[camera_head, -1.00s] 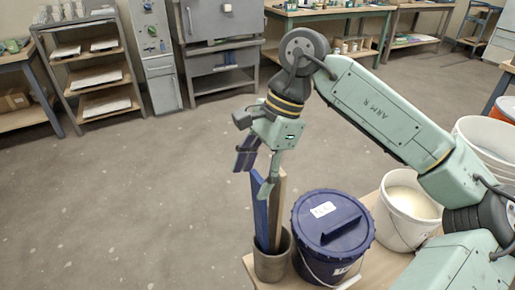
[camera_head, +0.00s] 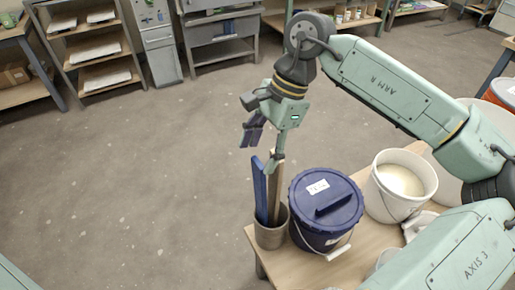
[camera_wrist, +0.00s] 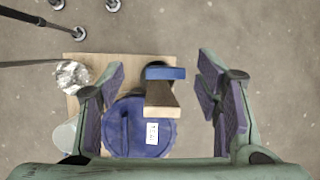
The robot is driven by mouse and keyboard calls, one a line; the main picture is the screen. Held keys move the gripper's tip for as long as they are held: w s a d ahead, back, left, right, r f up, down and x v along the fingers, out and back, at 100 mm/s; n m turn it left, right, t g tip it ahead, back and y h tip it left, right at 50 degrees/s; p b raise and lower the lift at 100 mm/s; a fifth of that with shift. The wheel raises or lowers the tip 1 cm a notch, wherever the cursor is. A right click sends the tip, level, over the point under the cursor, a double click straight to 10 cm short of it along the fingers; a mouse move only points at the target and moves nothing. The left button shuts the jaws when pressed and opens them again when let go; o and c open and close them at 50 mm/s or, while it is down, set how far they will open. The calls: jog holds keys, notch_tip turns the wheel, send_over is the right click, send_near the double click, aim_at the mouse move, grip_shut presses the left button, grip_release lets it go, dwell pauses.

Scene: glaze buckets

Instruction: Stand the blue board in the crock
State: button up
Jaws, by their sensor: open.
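The blue board (camera_head: 260,190) stands nearly upright in the grey crock (camera_head: 270,236), its lower end hidden inside. A tan wooden board (camera_head: 276,185) stands beside it in the same crock. In the wrist view I look down on the top ends of the blue board (camera_wrist: 166,73) and the wooden board (camera_wrist: 160,98). My gripper (camera_head: 261,153) is open and empty above the crock. In the wrist view my gripper (camera_wrist: 162,80) has its fingers apart on either side of the boards, with clear gaps. The boards mostly hide the crock there.
A blue lidded bucket (camera_head: 325,205) stands right beside the crock on the wooden table (camera_head: 371,240). A white bucket with pale contents (camera_head: 400,185) stands farther right. The crock is near the table's left edge; open floor lies beyond.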

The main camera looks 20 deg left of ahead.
jog(key=shift+p+v, duration=1)
jog(key=shift+v, duration=1.6)
